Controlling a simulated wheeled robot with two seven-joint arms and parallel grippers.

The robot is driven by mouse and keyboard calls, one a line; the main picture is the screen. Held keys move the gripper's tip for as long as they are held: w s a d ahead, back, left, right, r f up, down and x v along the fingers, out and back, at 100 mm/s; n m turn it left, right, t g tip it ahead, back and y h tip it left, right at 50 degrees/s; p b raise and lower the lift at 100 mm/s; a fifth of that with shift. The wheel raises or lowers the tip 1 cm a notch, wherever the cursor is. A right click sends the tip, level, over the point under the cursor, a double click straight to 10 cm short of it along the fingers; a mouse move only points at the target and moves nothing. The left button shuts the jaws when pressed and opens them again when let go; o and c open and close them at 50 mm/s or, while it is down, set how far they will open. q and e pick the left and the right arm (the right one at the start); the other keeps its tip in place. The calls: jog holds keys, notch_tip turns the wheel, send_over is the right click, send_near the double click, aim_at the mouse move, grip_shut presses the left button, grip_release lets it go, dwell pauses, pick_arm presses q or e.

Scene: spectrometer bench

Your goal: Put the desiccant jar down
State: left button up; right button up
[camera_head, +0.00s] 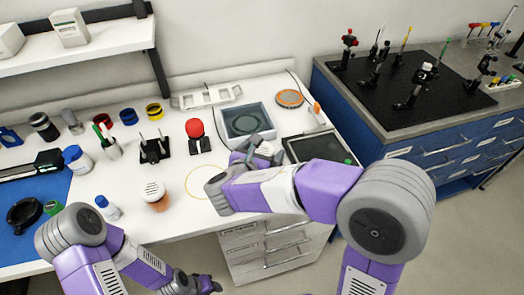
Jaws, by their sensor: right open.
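A jar with a white perforated lid and an orange body (155,195), which looks like the desiccant jar, stands upright on the white bench near its front edge. A thin yellow ring (188,189) is marked on the bench just right of it. My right gripper (257,149) is open, near the front of the grey tray and apart from the jar. Its fingers are small and partly hidden by my arm. My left gripper (203,284) is low in front of the bench, and its jaw state is unclear.
A grey tray with a round dish (268,110) and a dark-topped device (318,147) stand near my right gripper. A red-domed device (195,130) stands behind the ring. A small blue-capped bottle (107,208) is left of the jar.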

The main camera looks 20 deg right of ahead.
jog(key=p+v, duration=0.2)
jog(key=v, duration=0.9)
jog(key=shift+s+a+p, duration=0.15)
jog(key=shift+s+p, duration=0.15)
jog(key=shift+s, duration=0.05)
